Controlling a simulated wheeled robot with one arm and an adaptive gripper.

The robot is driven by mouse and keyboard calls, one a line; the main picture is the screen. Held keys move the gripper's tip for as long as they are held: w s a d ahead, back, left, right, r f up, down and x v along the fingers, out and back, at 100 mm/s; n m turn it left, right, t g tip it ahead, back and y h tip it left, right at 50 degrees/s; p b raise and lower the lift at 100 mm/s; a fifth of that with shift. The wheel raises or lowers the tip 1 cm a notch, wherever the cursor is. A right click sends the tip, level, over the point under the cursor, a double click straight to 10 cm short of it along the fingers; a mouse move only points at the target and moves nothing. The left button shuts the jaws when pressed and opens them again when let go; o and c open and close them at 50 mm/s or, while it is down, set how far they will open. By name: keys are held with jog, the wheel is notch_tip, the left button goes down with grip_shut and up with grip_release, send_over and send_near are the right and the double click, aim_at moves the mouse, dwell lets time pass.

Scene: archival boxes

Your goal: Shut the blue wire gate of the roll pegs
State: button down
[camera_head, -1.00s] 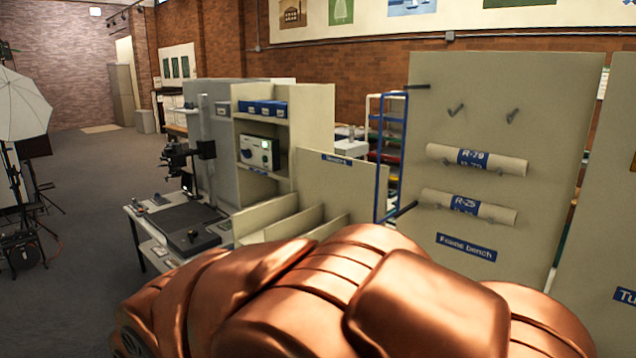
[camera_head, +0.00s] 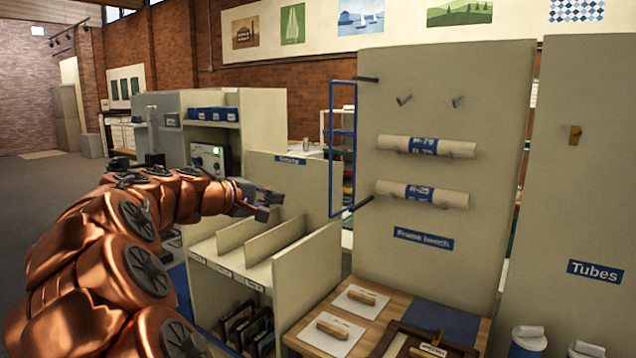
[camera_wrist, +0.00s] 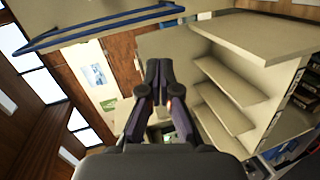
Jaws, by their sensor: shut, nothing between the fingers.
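The blue wire gate (camera_head: 331,150) is a tall narrow frame at the left edge of the beige peg panel (camera_head: 470,100). It stands open, out to the left and clear of the rolls. Two pale rolls, an upper one (camera_head: 396,143) and a lower one (camera_head: 391,188), rest on pegs on the panel. My gripper (camera_head: 272,201) is left of the gate, apart from it, over the beige divider shelf. In the wrist view my gripper (camera_wrist: 159,68) is shut and empty. Blue bars (camera_wrist: 95,28), apparently the gate, cross the upper left there.
A beige divider unit (camera_head: 290,270) stands below and right of my gripper. A wooden bench (camera_head: 400,300) with small wooden-handled items on white sheets is below the panel. Another panel labelled Tubes (camera_head: 590,200) stands at right. Two empty hooks sit above the rolls.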

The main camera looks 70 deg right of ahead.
jog(key=w+d+r+n+h+b, duration=0.1)
jog(key=w+d+r+h+b, duration=0.15)
jog(key=d, duration=0.45)
jog(key=s+d+p, duration=0.4)
jog(key=s+d, duration=0.2)
jog(key=d, duration=0.3)
jog(key=shift+s+d+r+g, duration=0.2)
jog(key=shift+s+r+g, duration=0.05)
jog(key=shift+s+g, duration=0.05)
jog(key=shift+f+h, duration=0.1)
jog(key=shift+h, duration=0.15)
